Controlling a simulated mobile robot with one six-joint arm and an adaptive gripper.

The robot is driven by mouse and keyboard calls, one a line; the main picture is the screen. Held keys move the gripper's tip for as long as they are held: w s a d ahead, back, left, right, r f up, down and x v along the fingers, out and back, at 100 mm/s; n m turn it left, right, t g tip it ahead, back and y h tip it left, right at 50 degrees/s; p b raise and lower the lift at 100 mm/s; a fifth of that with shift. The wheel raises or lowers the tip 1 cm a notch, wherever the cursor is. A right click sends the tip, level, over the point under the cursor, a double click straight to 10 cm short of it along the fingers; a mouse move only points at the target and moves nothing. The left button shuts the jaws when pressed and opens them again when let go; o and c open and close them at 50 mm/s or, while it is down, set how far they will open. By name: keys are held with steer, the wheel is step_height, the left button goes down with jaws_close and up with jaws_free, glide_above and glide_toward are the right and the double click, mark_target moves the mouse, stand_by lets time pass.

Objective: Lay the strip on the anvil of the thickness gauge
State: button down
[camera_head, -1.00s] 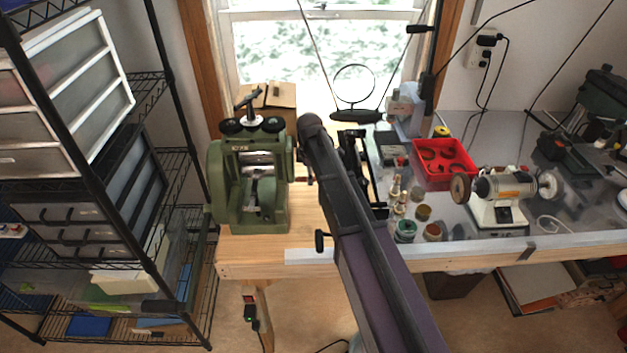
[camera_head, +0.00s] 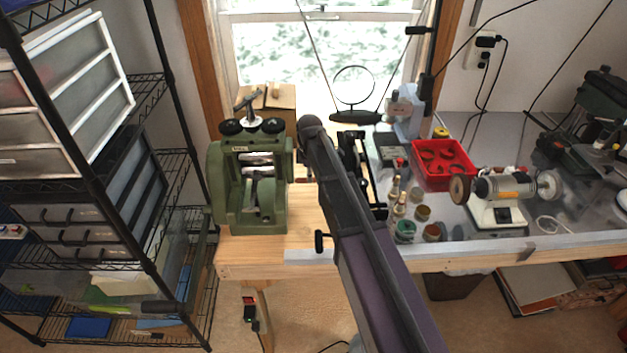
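I cannot pick out the strip or the thickness gauge for certain. A pale grey-blue upright object (camera_head: 405,112) stands at the back of the bench near the window; I cannot tell whether it is the gauge. My arm rises from the bottom right to a dark joint over the wooden bench, left of centre. My gripper does not show clearly; the arm hides the area behind it. Black parts (camera_head: 352,160) just right of the arm cannot be told apart as gripper or bench tool.
A green rolling mill (camera_head: 225,190) stands on the wooden bench (camera_head: 250,262), left of my arm. Right of the arm are small bottles and jars (camera_head: 405,229), a red tray (camera_head: 428,180) and a polishing motor (camera_head: 505,188). A wire shelf (camera_head: 185,160) stands at the left.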

steer(key=shift+a, duration=0.1)
stand_by(0.6)
steer(key=shift+r+p, duration=0.2)
steer(key=shift+p, duration=0.2)
step_height(320, 180, up, 9)
steer(key=p, duration=0.9)
steer(key=shift+r, duration=0.2)
steer(key=shift+c, duration=1.4)
jaws_free()
steer(key=shift+f, duration=0.1)
